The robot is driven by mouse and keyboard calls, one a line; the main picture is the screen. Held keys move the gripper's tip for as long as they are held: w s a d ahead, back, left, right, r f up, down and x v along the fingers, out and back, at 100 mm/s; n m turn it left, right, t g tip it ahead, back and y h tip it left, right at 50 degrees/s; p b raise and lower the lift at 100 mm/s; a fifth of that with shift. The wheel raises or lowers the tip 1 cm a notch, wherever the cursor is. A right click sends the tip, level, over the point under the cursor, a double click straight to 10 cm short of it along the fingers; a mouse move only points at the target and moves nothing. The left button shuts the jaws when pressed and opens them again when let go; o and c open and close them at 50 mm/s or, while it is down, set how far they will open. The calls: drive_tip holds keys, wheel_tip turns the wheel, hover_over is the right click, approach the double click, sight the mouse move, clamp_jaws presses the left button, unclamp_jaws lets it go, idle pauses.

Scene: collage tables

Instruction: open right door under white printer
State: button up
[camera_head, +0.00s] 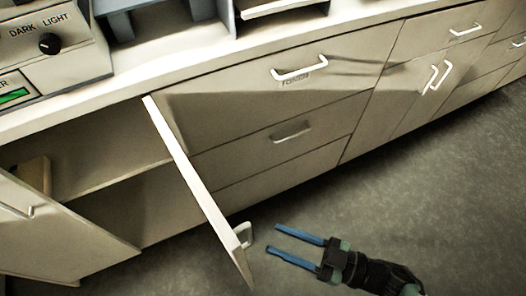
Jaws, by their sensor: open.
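The white printer (62,45), with a "DARK LIGHT" knob, stands on the counter at the upper left; only part of it shows. Under it, the right door (198,190) stands swung well out from the cabinet, seen nearly edge-on. Its white handle (245,235) is on the door's right-hand face, near the free edge. My gripper (273,239) is open and empty, with two blue fingers pointing left towards the handle. A small gap shows between the fingertips and the handle in the picture; the depth between them is hard to tell.
The left door (60,235) is also open, and a shelf (90,165) shows inside the cabinet. Closed drawers (265,105) and closed doors (415,85) with white handles lie to the right. The grey floor (440,200) is clear at the lower right.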

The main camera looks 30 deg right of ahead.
drive_tip(key=v, duration=0.6)
drive_tip(key=shift+s+d+b, duration=0.2)
drive_tip(key=shift+s+b, duration=0.1)
drive_tip(key=shift+b, duration=0.15)
